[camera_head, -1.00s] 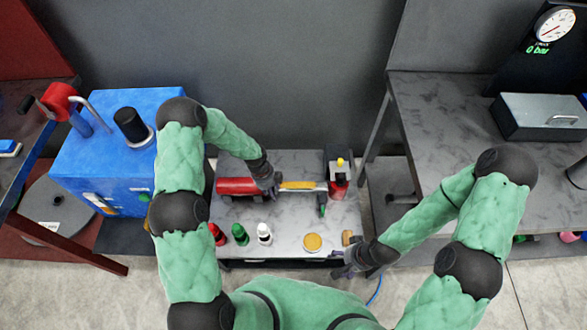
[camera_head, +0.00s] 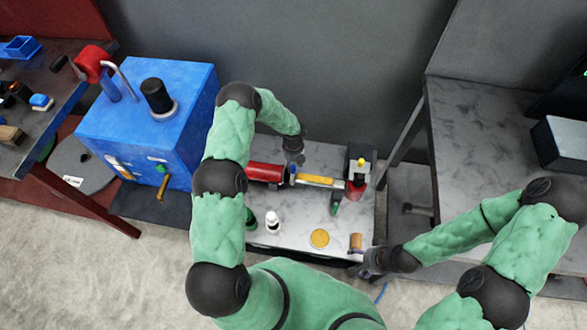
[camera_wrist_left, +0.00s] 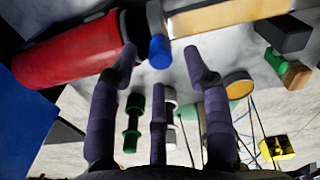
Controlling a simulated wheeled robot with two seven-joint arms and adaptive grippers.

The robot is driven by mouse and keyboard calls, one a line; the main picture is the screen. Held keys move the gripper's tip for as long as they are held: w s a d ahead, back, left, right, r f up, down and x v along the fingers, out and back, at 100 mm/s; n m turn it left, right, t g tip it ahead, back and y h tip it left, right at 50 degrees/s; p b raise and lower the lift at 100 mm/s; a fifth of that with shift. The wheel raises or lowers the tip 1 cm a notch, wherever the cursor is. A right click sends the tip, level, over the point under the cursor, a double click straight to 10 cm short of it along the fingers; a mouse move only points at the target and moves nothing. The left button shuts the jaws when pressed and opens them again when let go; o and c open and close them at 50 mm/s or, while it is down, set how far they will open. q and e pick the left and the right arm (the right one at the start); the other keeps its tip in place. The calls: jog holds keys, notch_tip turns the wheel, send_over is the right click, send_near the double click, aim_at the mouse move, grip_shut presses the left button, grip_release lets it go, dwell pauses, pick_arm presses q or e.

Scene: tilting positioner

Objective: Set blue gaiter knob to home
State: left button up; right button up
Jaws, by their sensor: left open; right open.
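A blue knob (camera_head: 293,176) sits between the red cylinder (camera_head: 264,172) and the yellow bar (camera_head: 315,180) on the small grey table (camera_head: 290,231). In the left wrist view the blue knob (camera_wrist_left: 159,51) is rounded and stands at the end of a grey block, beside the red cylinder's dark end. My left gripper (camera_head: 295,158) is open and empty, just behind the knob in the head view. Its fingers (camera_wrist_left: 160,75) are spread in the wrist view, with the knob beyond their tips. My right gripper (camera_head: 368,264) is open at the table's front right corner, apart from the knob.
A white-capped piece (camera_head: 273,222), a green piece (camera_head: 250,220), a yellow disc (camera_head: 319,238) and a brown piece (camera_head: 356,242) stand at the table's front. A large blue box (camera_head: 150,110) is left. A grey bench (camera_head: 480,140) is right.

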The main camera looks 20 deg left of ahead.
aim_at(293, 167)
pick_arm(q)
jog(key=shift+f+b, duration=0.35)
jog(key=shift+f, duration=1.3)
grip_shut()
